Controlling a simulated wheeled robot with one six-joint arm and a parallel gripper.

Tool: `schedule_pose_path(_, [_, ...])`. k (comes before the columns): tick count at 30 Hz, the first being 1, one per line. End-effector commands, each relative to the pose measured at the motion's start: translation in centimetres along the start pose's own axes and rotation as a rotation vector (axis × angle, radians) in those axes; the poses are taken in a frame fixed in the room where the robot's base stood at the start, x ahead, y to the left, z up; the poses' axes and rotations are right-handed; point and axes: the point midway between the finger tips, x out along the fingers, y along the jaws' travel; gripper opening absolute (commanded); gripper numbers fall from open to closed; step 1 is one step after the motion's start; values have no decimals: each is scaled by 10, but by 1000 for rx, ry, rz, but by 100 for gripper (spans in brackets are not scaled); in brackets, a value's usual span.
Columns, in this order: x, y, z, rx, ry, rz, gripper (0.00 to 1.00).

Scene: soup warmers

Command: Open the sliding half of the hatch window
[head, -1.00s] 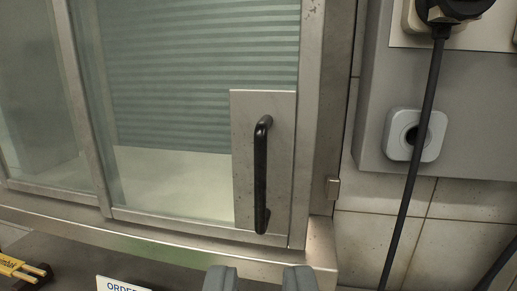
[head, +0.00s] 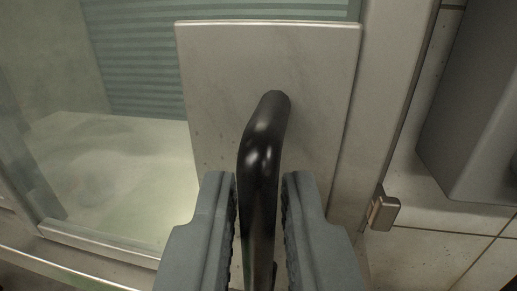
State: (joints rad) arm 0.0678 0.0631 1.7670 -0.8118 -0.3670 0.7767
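The sliding half of the hatch window (head: 118,165) fills the left and middle of the view, a glass pane in a metal frame. A metal plate (head: 225,65) on its right side carries a black upright bar handle (head: 262,150). My gripper (head: 259,190) is at the handle, with one grey finger on each side of the bar. Narrow gaps show between the fingers and the bar, so the gripper looks open around it. The lower end of the handle is hidden between the fingers or out of view.
The metal frame post (head: 385,80) stands right of the plate, with a small metal stop or catch (head: 383,210) on its outer side. A grey wall box (head: 475,120) sits on the tiled wall at the right. A metal sill (head: 45,270) runs along the lower left.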

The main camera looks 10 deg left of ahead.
Motion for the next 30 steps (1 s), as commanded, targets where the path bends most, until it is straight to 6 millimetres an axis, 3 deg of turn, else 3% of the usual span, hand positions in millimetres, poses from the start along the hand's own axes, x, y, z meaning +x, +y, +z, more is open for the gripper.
schedule_pose_path(14, [10,0,0,1,0,0,15])
schedule_pose_path(16, [10,0,0,1,0,0,2])
schedule_pose_path(17, [10,0,0,1,0,0,0])
schedule_pose_path(30, [12,-11,0,1,1,-3,0])
